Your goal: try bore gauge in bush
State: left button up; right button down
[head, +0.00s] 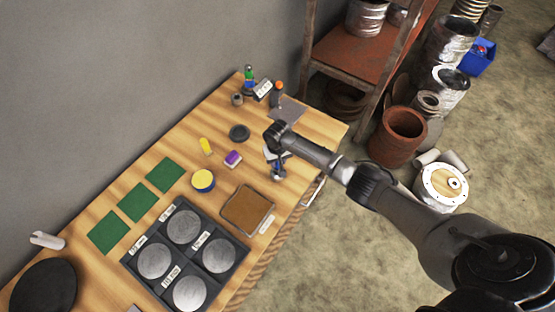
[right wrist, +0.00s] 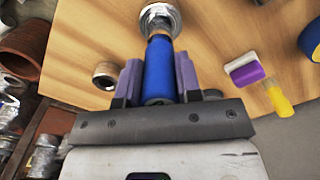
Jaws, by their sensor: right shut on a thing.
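My right gripper (right wrist: 157,82) is shut on the blue handle of the bore gauge (right wrist: 158,68). In the head view the gripper (head: 276,158) is over the right part of the wooden table, with the gauge's blue and silver end (head: 279,174) below it. In the right wrist view a silver round, flanged part (right wrist: 160,18) shows at the far end of the handle. I cannot tell whether it belongs to the gauge or is a bush around its tip. A small metal ring (right wrist: 105,75), possibly a bush, lies apart beside the gripper. My left gripper is not in view.
A purple-white block (head: 233,159), yellow piece (head: 206,146), blue-yellow roll (head: 203,180) and dark disc (head: 239,132) lie nearby. A brown-topped tray (head: 247,209) and a black tray (head: 225,265) with metal discs stand in front. A rusty shelf (head: 352,62) stands beyond the table.

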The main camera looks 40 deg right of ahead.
pick_arm(q)
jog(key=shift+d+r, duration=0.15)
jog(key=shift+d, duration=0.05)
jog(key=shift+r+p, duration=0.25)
jog(key=shift+p, duration=0.15)
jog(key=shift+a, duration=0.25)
dwell(0.3)
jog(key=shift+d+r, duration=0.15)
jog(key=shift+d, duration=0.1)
dwell(0.4)
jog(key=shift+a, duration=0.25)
dwell(0.5)
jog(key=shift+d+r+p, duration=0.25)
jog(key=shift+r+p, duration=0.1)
jog(key=shift+p, duration=0.15)
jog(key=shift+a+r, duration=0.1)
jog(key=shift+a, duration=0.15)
dwell(0.6)
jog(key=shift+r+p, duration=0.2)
jog(key=shift+p, duration=0.1)
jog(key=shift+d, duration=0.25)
